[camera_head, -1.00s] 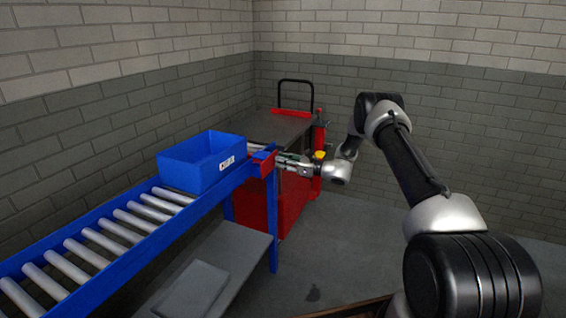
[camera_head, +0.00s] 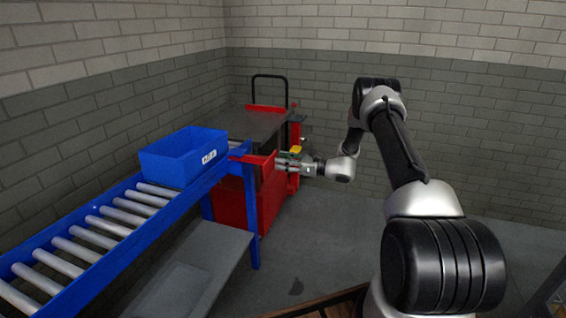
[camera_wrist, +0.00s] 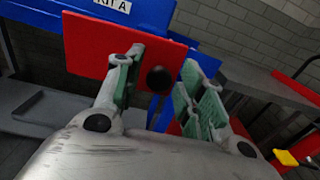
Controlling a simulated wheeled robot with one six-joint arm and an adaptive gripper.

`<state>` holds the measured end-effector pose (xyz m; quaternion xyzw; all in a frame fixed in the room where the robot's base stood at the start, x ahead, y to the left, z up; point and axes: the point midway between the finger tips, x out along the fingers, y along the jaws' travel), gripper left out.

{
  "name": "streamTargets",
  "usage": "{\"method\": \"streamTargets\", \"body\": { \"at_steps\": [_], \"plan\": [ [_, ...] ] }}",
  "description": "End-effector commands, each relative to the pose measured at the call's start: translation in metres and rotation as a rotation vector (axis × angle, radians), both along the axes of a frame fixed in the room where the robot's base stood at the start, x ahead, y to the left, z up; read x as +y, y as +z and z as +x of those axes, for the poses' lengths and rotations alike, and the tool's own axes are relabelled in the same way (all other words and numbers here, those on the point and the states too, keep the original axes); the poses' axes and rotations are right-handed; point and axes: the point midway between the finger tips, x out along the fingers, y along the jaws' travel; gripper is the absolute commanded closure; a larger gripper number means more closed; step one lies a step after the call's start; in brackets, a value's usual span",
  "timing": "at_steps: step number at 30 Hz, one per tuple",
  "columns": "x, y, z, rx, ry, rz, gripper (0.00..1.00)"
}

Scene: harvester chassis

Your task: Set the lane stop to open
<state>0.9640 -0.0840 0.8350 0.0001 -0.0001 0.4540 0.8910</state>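The lane stop is a red plate (camera_head: 262,162) at the far end of the blue roller conveyor (camera_head: 128,250). It sticks out past the near side rail there. In the wrist view the red plate (camera_wrist: 100,45) fills the upper middle, with a round black knob (camera_wrist: 159,79) on it. My gripper (camera_head: 283,163) is beside the plate at its right. In the wrist view my gripper (camera_wrist: 160,82) is open, its green-padded fingers apart on either side of the knob. I cannot tell whether a finger touches the knob or plate.
A blue bin (camera_head: 172,166) labelled KIT A stands on the rollers just before the stop. A red cart (camera_head: 232,208) with a dark top and black handle stands beyond the conveyor's end. Open floor (camera_head: 320,245) lies right of the conveyor.

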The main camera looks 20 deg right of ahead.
Motion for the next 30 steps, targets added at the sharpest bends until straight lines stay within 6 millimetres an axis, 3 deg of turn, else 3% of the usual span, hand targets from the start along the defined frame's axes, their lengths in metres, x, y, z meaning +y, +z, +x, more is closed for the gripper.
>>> {"method": "streamTargets", "body": {
  "at_steps": [11,24,30],
  "plan": [
    [-0.005,0.000,-0.003,0.000,-0.001,0.000,0.56],
    [-0.076,0.000,-0.054,0.001,-0.003,0.001,0.56],
    [-0.095,0.000,-0.068,0.000,-0.002,0.000,0.56]
  ]
}}
